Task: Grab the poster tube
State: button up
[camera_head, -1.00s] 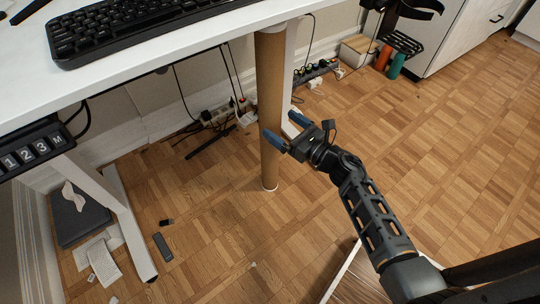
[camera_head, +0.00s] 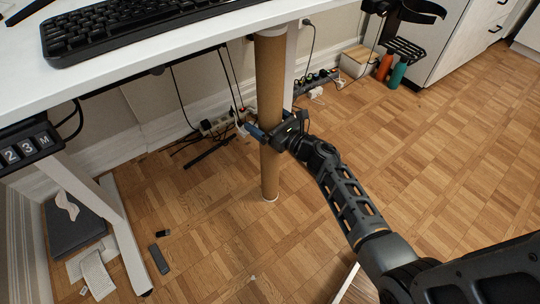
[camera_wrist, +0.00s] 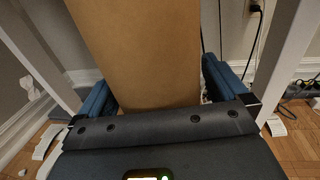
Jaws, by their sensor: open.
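The poster tube (camera_head: 270,85) is a tall brown cardboard cylinder with white ends. It stands upright on the floor at the front edge of the desk. My gripper (camera_head: 264,133) is at its lower middle, with the blue fingers around the tube. In the wrist view the tube (camera_wrist: 140,50) fills the middle, between the two open blue fingers of my gripper (camera_wrist: 158,85). A finger is on each side of it. Whether either finger touches the tube cannot be told.
The white desk (camera_head: 190,52) with a black keyboard (camera_head: 140,25) is above and left. Cables and a power strip (camera_head: 215,122) lie behind the tube. Orange (camera_head: 384,67) and green (camera_head: 397,75) bottles stand at the back right. Open wood floor lies to the right.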

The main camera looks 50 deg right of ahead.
jog(key=shift+c, duration=0.4)
jog(key=shift+r, duration=0.1)
grip_shut()
dwell(0.3)
